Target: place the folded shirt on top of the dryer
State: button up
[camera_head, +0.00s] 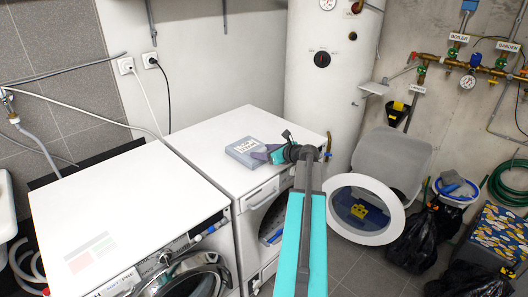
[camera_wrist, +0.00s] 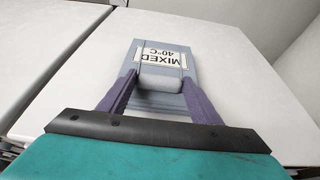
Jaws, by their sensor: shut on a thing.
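No machine is clearly labelled as the dryer.
A second white machine (camera_head: 130,205) stands at the left, with a narrow gap between the tops. A round open door (camera_head: 340,222) stands out at the right. A white boiler tank (camera_head: 325,75) rises behind. Black bags (camera_head: 425,240) and a bucket (camera_head: 457,190) stand farther right.

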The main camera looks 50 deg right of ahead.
jog(key=o, duration=1.3)
jog(key=shift+b+v, duration=0.8)
jog(key=shift+v, duration=5.2)
